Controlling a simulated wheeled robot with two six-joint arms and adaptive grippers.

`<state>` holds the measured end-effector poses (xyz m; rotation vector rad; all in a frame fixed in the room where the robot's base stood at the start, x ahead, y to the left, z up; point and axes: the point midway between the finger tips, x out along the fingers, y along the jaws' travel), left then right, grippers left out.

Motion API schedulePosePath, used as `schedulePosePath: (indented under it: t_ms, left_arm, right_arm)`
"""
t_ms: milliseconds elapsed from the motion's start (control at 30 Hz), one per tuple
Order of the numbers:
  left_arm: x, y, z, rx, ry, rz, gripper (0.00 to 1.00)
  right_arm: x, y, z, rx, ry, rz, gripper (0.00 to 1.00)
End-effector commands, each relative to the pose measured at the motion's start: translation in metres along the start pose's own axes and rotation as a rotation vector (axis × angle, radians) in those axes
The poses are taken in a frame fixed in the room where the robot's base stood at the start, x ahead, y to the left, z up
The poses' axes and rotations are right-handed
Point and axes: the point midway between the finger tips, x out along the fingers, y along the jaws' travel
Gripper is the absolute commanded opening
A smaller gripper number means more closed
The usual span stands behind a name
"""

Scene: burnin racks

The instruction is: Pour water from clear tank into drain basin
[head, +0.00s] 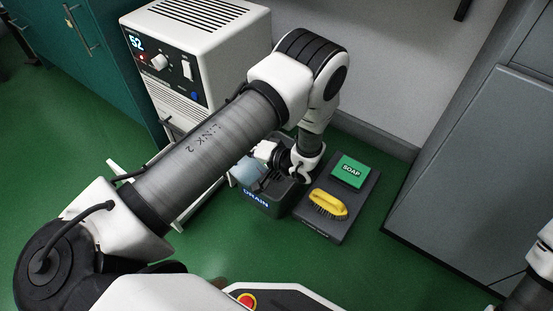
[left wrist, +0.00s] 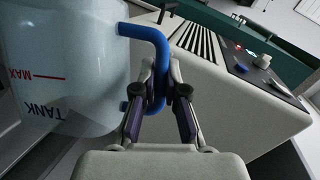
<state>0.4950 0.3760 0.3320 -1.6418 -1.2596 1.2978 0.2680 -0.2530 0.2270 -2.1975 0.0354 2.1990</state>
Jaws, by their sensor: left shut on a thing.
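The clear tank (left wrist: 65,60) fills the left of the left wrist view, pale and see-through, with a red MAX line and TANK lettering that appears upside down. My left gripper (left wrist: 160,100) is shut on its blue handle (left wrist: 158,50). In the head view the tank (head: 247,170) is small, tilted and partly hidden by my arm, at the upper left rim of the dark drain basin (head: 262,207), labelled DRAIN. My left gripper (head: 268,153) is above the basin. The basin's inside is mostly hidden; no water stream can be made out. My right gripper is out of view.
A white machine (head: 205,45) with a display reading 52 stands behind and left of the basin. A dark tray (head: 330,228) right of the basin carries green soap (head: 350,170) and a yellow brush (head: 328,204). Grey cabinets (head: 470,160) stand at the right.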

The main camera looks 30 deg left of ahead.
Motion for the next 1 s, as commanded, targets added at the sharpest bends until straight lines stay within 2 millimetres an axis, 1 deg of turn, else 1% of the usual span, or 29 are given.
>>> schedulePosePath:
  t_ms: [100, 233, 267, 300, 400, 500, 733, 800, 900, 1000]
  left_arm:
    - [0.006, -0.003, 0.014, -0.104, 0.021, 0.044, 0.0]
    - [0.013, -0.002, 0.028, -0.226, 0.048, 0.095, 0.0]
    - [0.014, -0.004, 0.031, -0.254, 0.053, 0.106, 0.0]
    - [0.013, -0.011, 0.033, -0.286, 0.059, 0.121, 0.0]
    - [0.016, -0.011, 0.041, -0.372, 0.076, 0.157, 0.0]
    - [0.021, -0.01, 0.051, -0.455, 0.094, 0.193, 0.0]
    - [0.033, -0.009, 0.079, -0.644, 0.13, 0.272, 0.0]
    - [0.039, 0.001, 0.089, -0.699, 0.142, 0.294, 0.0]
    - [0.046, 0.01, 0.102, -0.775, 0.156, 0.326, 0.0]
    - [0.051, 0.011, 0.113, -0.873, 0.176, 0.368, 0.0]
  right_arm:
    - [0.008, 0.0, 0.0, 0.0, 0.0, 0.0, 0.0]
    - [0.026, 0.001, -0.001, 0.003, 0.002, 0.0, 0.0]
    - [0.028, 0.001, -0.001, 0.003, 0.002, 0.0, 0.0]
    - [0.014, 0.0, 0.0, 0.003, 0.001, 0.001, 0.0]
    - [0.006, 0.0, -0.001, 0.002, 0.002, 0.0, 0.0]
    - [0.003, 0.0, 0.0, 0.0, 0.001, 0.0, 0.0]
    - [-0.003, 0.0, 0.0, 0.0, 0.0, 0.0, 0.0]
    - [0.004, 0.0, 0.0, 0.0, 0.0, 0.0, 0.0]
    - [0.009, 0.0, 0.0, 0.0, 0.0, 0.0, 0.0]
    - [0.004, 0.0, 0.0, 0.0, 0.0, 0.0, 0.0]
